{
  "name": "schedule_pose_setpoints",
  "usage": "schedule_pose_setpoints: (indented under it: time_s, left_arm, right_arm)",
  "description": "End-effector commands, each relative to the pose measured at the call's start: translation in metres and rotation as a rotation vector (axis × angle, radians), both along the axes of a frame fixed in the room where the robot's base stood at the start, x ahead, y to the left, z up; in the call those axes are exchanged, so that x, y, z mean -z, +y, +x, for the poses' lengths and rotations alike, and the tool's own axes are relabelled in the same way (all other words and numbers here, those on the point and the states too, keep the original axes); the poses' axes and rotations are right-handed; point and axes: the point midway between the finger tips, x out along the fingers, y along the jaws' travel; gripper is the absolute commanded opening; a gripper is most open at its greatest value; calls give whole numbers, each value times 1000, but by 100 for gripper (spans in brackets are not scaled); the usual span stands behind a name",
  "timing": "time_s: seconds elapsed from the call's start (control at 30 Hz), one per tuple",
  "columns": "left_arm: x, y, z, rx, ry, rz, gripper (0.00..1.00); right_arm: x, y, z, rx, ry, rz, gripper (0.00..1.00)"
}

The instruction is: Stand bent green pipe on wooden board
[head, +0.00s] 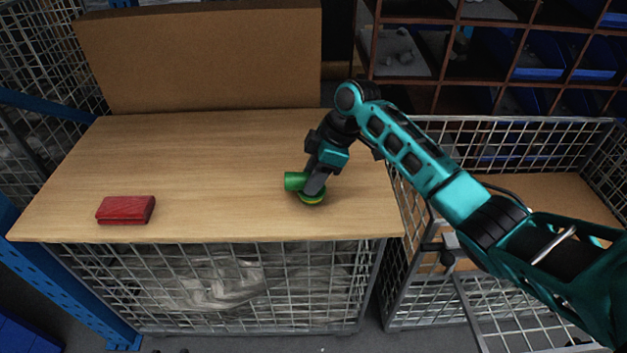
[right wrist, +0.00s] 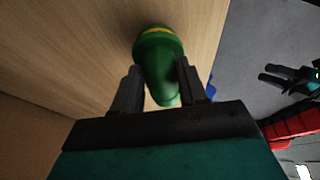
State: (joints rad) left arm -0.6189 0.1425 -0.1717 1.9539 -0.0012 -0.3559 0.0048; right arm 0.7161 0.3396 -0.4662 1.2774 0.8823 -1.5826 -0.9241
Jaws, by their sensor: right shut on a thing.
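The bent green pipe (head: 296,181) is at the right part of the wooden board (head: 190,165), near its front edge. It has a yellow ring at its lower end, which is at or just above the board; I cannot tell if it touches. Its other end points left in the head view. My right gripper (head: 316,184) comes down from above and is shut on the pipe. In the right wrist view the pipe (right wrist: 160,62) sits between the two fingers, with its yellow ring beyond them.
A red wallet-like object (head: 126,210) lies at the board's left front. A brown upright panel (head: 200,60) stands along the back. A wire cage (head: 560,150) is on the right, with shelves of blue bins (head: 535,55) behind. The board's middle is clear.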

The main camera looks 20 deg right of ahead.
Motion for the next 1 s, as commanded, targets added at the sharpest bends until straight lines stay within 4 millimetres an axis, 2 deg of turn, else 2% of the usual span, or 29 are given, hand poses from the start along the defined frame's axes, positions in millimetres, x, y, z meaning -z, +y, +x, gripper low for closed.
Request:
schedule_pose_setpoints:
  time_s: [0.1, 0.47, 0.5, 0.77, 1.0]
  left_arm:
    - [-2, -2, 3, 3, -8, -4, 43]
    - [-5, -3, 4, 3, -14, -5, 43]
    - [-5, -2, 4, 3, -13, -5, 43]
    - [-3, -1, 2, 2, -7, -3, 43]
    - [1, 0, 0, 1, 2, 0, 43]
  right_arm:
    - [12, 1, 0, 1, 0, 1, 10]
    - [14, 0, 0, 0, 0, 1, 10]
    - [15, 0, 0, 0, 0, 0, 43]
    - [15, 0, 0, 0, 0, 0, 67]
    - [14, 0, 0, 0, 0, 1, 67]
